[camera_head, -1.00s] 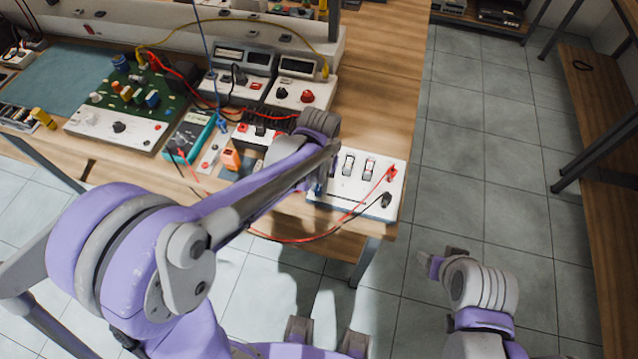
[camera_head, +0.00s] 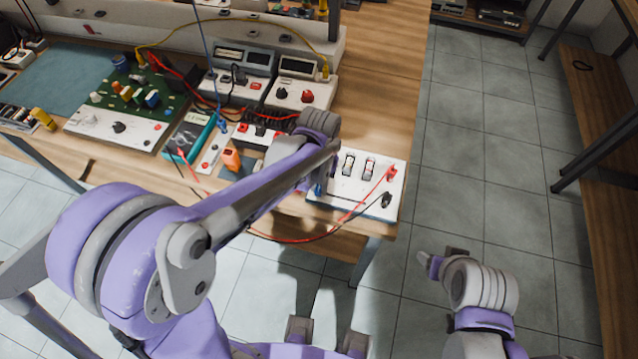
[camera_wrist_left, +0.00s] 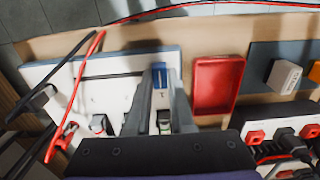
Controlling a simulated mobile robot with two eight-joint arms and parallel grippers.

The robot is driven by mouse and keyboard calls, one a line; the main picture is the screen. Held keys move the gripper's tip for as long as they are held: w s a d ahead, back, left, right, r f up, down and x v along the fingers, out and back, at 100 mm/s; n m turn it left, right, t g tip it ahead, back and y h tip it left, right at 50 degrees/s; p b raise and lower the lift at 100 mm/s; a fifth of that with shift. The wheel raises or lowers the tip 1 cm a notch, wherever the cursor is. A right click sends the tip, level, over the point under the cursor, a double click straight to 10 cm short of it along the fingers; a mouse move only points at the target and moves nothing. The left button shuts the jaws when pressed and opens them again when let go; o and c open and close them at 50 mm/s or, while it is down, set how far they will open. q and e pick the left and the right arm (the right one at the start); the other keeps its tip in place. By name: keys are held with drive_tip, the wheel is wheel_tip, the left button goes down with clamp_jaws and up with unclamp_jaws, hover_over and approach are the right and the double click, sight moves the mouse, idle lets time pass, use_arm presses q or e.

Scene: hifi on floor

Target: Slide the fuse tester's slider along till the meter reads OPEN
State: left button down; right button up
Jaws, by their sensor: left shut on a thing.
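The fuse tester is a white panel (camera_head: 372,205) at the bench's front right corner, with fuses on top and red and black leads at its right end. In the left wrist view the panel (camera_wrist_left: 102,92) has a long slot along its far side. My left gripper (camera_wrist_left: 159,78) is shut on a small blue piece (camera_wrist_left: 159,73), seemingly the slider's knob, by that slot. In the head view my left wrist hides most of this contact. The teal-cased meter (camera_head: 188,136) lies to the left; its reading is too small to tell. My right gripper (camera_head: 438,262) hangs over the floor, away from the bench.
A red tray (camera_wrist_left: 218,84) lies beside the tester in the wrist view. The red and black leads loop past the bench's front edge. A green circuit board (camera_head: 135,100) and instruments (camera_head: 243,70) stand farther back. Bench is bare behind the tester.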

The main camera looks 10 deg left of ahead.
sight(340, 197)
use_arm(q)
drive_tip(key=d+b, duration=0.1)
drive_tip(key=d, duration=0.4)
drive_tip(key=shift+s+d, duration=0.1)
drive_tip(key=shift+d, duration=0.2)
drive_tip(key=c, duration=0.8)
unclamp_jaws()
drive_tip(key=shift+o, duration=0.2)
drive_tip(key=shift+r, duration=0.1)
wheel_tip(340, 197, up, 11)
drive_tip(key=shift+f+p, duration=0.2)
drive_tip(key=shift+p, duration=0.2)
